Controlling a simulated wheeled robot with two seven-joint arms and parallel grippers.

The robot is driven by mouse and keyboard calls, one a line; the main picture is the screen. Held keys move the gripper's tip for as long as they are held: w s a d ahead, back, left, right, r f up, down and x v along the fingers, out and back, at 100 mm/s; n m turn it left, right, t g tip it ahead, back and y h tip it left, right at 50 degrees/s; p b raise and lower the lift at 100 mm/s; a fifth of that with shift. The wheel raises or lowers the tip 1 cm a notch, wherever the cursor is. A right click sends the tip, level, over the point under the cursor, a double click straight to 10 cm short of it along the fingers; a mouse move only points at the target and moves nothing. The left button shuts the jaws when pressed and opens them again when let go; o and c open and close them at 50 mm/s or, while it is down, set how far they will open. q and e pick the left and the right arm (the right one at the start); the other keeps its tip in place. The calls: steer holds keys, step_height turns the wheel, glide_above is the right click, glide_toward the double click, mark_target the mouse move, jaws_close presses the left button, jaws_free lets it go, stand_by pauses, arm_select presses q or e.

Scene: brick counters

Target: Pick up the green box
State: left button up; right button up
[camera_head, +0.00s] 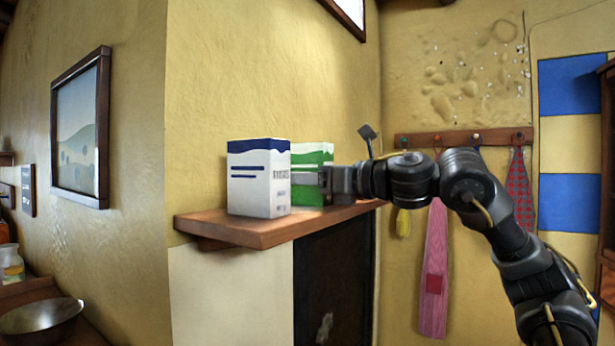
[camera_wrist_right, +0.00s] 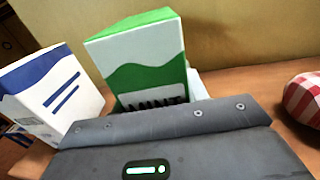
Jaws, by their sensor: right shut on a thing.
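The green box (camera_head: 308,188), white and green with a wavy band, stands on a wooden shelf (camera_head: 270,232) behind and to the right of a blue-and-white box. My right gripper (camera_head: 322,180) reaches in from the right and is shut on the green box. In the right wrist view the green box (camera_wrist_right: 143,62) rises beyond the grey gripper body (camera_wrist_right: 165,140), which hides its lower part and the fingertips. I cannot tell whether its base touches the shelf. My left gripper is in neither view.
The blue-and-white box (camera_head: 258,178) stands close beside the green box; it also shows in the right wrist view (camera_wrist_right: 55,92). A red-and-white checked thing (camera_wrist_right: 303,100) lies to the right. Cloths hang from a wall rack (camera_head: 465,138). A bowl (camera_head: 40,318) sits at lower left.

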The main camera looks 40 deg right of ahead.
steer(key=shift+r, duration=0.25)
step_height(320, 180, up, 2)
steer(key=shift+r+b, duration=0.1)
steer(key=shift+b, duration=0.8)
steer(key=s+a+r+b, duration=0.3)
steer(key=s+a+r, duration=0.6)
steer(key=s+r, duration=0.1)
steer(key=shift+a+b, duration=0.35)
steer(key=shift+a, duration=0.05)
